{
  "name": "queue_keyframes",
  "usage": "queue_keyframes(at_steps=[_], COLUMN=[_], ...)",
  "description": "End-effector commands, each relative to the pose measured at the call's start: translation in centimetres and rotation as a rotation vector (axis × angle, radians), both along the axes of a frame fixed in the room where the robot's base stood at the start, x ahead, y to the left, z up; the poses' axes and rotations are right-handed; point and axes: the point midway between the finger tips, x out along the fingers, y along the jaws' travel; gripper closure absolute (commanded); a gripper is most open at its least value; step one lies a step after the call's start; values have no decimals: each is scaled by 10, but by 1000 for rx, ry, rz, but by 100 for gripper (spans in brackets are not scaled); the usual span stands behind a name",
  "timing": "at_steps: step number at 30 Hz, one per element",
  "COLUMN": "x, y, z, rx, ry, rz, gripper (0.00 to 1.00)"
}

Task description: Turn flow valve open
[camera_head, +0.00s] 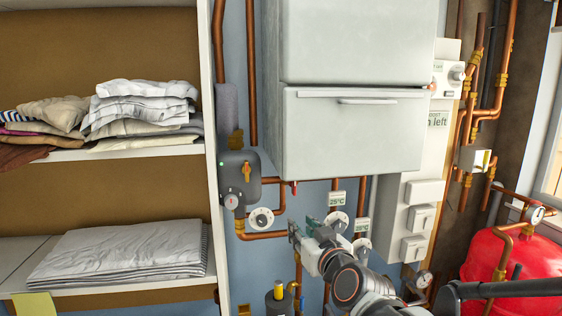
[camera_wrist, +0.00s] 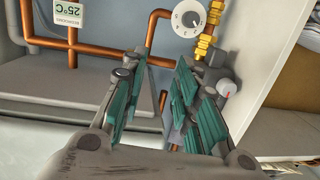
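No part is visibly labelled as the flow valve, so I cannot tell which one it is. A white numbered dial (camera_head: 262,218) sits on the copper pipe below the white cabinet; it also shows in the wrist view (camera_wrist: 188,18). Below the box is a small round knob (camera_head: 231,201), seen with a red mark in the wrist view (camera_wrist: 227,87). My gripper (camera_head: 301,230) is to the right of the dial and slightly lower. In the wrist view its fingers (camera_wrist: 157,90) are apart, with nothing held between them.
A white cabinet (camera_head: 352,135) hangs above my gripper. A shelf unit (camera_head: 214,150) with folded cloth stands left. A red tank (camera_head: 505,262) is at the lower right.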

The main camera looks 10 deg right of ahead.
Motion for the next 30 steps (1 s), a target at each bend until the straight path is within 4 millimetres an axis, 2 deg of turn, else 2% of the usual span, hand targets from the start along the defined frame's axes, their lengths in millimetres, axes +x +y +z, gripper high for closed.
queue_keyframes(at_steps=[1, 3, 7, 14, 30], x=[8, 16, 24, 41, 139], y=[-5, -11, -20, -23, -23], z=[20, 33, 44, 45, 44], rx=[1, 2, 0, 0, 0], ry=[-33, -74, -117, -130, -129], rz=[-20, -47, -82, -95, -93], gripper=[72, 72, 72, 72, 72])
